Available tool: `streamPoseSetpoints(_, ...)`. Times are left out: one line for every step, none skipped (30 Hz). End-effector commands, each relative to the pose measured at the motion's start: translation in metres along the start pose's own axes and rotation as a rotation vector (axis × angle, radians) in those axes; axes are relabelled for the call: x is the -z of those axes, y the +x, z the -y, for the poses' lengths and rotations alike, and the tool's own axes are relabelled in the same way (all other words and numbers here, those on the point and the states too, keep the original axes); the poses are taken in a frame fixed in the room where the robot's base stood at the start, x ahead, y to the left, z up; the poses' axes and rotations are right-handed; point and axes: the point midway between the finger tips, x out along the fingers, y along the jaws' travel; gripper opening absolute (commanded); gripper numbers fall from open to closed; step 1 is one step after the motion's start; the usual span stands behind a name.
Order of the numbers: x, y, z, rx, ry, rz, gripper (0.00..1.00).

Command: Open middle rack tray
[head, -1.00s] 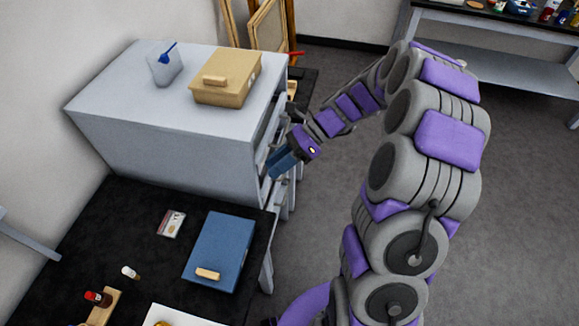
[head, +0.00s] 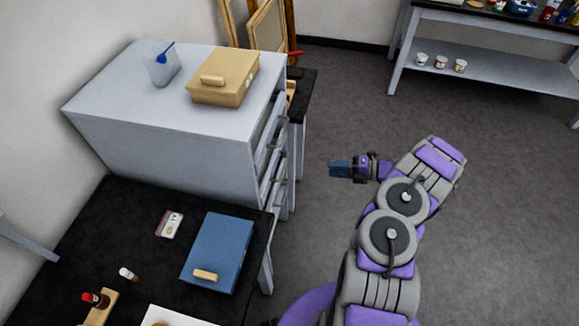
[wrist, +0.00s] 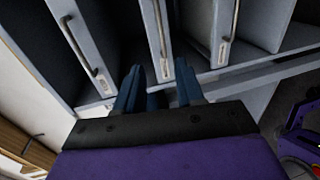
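The grey-white rack (head: 180,130) stands on the black table, its tray fronts facing right in the head view. Several trays with bar handles run down that side, seen at a steep angle. In the wrist view three fronts stand side by side, and the middle one has a handle (wrist: 161,30) and a small label. My gripper (head: 336,168) is to the right of the rack, apart from it, pointing toward it. In the wrist view its blue fingers (wrist: 158,88) are spread with nothing between them. How far each tray is out, I cannot tell.
A tan box (head: 225,82) and a clear cup with a blue tool (head: 162,64) are on the rack. A blue box (head: 218,250) lies on the table in front. A shelf table (head: 490,70) stands far right.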

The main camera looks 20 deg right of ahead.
Motion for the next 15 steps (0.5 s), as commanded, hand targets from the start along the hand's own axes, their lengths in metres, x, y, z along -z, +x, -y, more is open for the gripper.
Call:
streamPoseSetpoints(0.0, -0.001, 0.003, 0.0, 0.01, 0.005, 0.38)
streamPoseSetpoints(-0.001, 0.0, 0.004, 0.0, 0.014, 0.007, 0.38)
streamPoseSetpoints(-0.001, 0.002, 0.004, 0.0, 0.016, 0.007, 0.38)
streamPoseSetpoints(-0.001, 0.005, 0.004, 0.0, 0.016, 0.007, 0.38)
streamPoseSetpoints(-0.001, 0.008, 0.004, 0.0, 0.015, 0.007, 0.38)
streamPoseSetpoints(-0.001, 0.013, 0.004, 0.0, 0.014, 0.006, 0.38)
streamPoseSetpoints(-0.001, 0.017, 0.004, 0.0, 0.014, 0.006, 0.38)
streamPoseSetpoints(-0.001, 0.022, 0.004, 0.0, 0.014, 0.006, 0.38)
streamPoseSetpoints(0.0, 0.03, 0.005, 0.0, 0.016, 0.005, 0.38)
streamPoseSetpoints(0.0, 0.036, 0.005, -0.001, 0.016, 0.004, 0.38)
streamPoseSetpoints(0.0, 0.042, 0.004, -0.002, 0.016, 0.003, 0.38)
streamPoseSetpoints(0.0, 0.05, 0.004, -0.003, 0.015, 0.002, 0.38)
streamPoseSetpoints(0.0, 0.056, 0.004, -0.002, 0.015, 0.001, 0.38)
streamPoseSetpoints(0.0, 0.062, 0.004, -0.002, 0.014, 0.002, 0.38)
streamPoseSetpoints(-0.001, 0.069, 0.004, -0.001, 0.012, 0.003, 0.38)
